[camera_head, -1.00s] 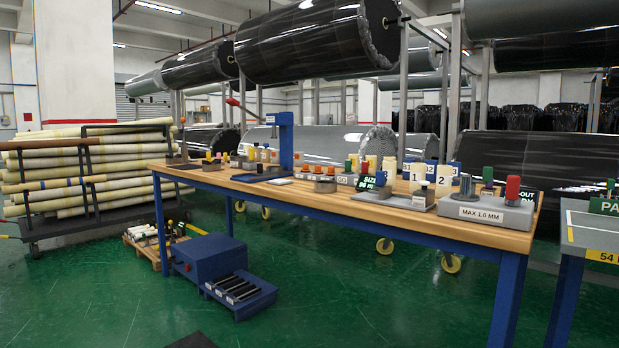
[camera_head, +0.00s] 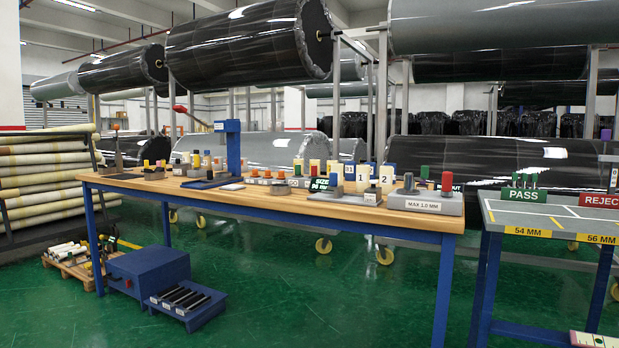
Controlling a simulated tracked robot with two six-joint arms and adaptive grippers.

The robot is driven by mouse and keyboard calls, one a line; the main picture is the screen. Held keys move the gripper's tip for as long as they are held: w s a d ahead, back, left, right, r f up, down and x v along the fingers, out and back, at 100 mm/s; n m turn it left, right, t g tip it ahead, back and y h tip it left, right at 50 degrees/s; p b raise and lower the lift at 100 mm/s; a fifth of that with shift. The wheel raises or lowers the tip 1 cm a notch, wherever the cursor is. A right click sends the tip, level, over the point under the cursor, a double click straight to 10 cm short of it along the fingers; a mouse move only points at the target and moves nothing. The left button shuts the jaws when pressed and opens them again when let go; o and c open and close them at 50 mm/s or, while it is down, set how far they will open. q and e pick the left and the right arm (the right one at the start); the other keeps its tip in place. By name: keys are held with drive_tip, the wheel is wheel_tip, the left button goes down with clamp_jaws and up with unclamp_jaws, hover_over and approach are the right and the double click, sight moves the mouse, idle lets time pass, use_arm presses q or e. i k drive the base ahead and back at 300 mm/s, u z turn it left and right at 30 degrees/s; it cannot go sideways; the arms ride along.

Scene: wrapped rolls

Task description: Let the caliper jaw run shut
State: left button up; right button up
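The wooden-topped workbench (camera_head: 300,203) with blue legs holds the small gauges and fixtures. A grey block labelled "MAX 1.0 MM" (camera_head: 425,204) sits near its right end, with a grey knob and a red knob (camera_head: 447,182) on top. It may be the caliper, but I cannot tell, and no caliper jaw is clear at this distance. A blue press-like stand (camera_head: 233,150) with a red lever rises left of the bench's middle. Neither of my grippers is in view.
A grey table (camera_head: 560,215) with PASS (camera_head: 524,195) and REJECT signs stands at right, a gap from the bench. A blue box (camera_head: 160,275) and a pallet (camera_head: 82,265) lie on the floor. Large black rolls (camera_head: 250,45) hang behind. Green floor in front is clear.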

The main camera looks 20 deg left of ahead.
sight(339, 191)
drive_tip(key=u, duration=0.35)
drive_tip(key=i, duration=1.4)
drive_tip(key=z, duration=0.3)
